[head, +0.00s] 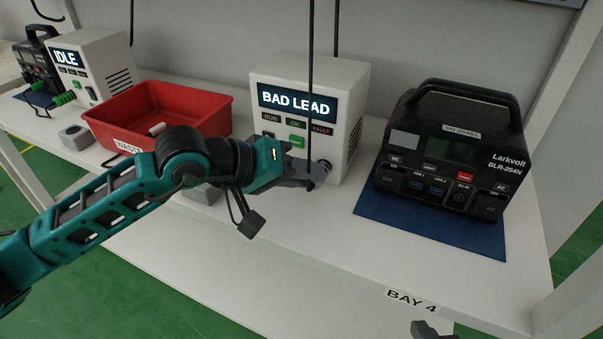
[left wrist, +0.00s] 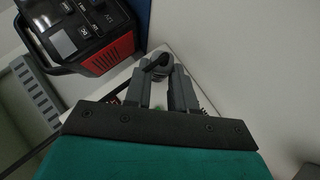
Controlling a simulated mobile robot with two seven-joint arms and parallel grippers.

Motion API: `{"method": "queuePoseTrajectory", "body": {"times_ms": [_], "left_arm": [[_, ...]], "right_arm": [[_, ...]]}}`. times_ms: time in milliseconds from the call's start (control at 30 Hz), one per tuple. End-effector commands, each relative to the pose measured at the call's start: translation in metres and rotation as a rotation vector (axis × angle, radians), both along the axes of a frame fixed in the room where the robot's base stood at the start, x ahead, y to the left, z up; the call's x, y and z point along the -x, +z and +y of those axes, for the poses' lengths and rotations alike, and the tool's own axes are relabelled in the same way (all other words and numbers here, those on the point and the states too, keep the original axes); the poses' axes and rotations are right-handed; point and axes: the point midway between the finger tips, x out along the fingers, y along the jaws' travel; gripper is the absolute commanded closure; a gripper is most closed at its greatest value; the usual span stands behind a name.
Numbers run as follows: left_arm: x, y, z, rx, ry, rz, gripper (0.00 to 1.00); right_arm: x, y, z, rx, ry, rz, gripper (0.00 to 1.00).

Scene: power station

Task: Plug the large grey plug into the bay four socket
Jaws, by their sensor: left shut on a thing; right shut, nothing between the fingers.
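My left gripper (head: 300,176) is at the lower right front of the white tester box (head: 264,74), whose screen reads BAD LEAD. It is shut on a grey plug (head: 321,171). In the left wrist view, the rounded dark grey end of the plug (left wrist: 156,62) shows between the two fingertips. The plug is close against the box front. The gripper and plug hide the socket, so I cannot tell how far in it sits. A black cable (head: 310,90) hangs from above down to the plug. My right gripper (head: 432,330) barely shows at the bottom edge, shut and empty.
A black Larkvolt power station (head: 450,150) stands on a blue mat (head: 420,222) right of the tester. A red waste bin (head: 205,112) holding a small white item stands left. A BAY 4 label (head: 411,300) marks the white bench edge. Another tester (head: 100,70) reads IDLE.

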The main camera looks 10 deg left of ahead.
Motion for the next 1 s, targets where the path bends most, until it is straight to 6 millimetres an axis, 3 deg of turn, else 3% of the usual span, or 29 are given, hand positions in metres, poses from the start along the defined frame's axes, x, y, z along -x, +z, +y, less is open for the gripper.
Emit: {"method": "queuePoseTrajectory", "body": {"times_ms": [33, 67, 333, 667, 1000], "left_arm": [[-0.001, 0.000, 0.000, 0.001, 0.000, 0.000, 1.00], [-0.001, 0.000, 0.000, 0.001, 0.000, 0.000, 0.73], [0.000, 0.000, 0.000, 0.000, 0.000, 0.000, 0.47], [0.001, 0.001, 0.002, -0.002, 0.001, 0.001, 0.46], [0.031, 0.027, 0.034, -0.006, 0.000, 0.001, 0.46]], "right_arm": [[-0.001, 0.001, 0.000, 0.000, 0.000, -0.002, 1.00], [-0.001, 0.001, 0.000, 0.000, 0.000, -0.003, 1.00], [-0.002, 0.001, 0.000, 0.001, 0.000, -0.005, 1.00], [-0.001, 0.001, 0.000, 0.001, 0.000, -0.002, 1.00], [0.002, 0.004, -0.001, 0.001, -0.003, 0.002, 1.00]]}}
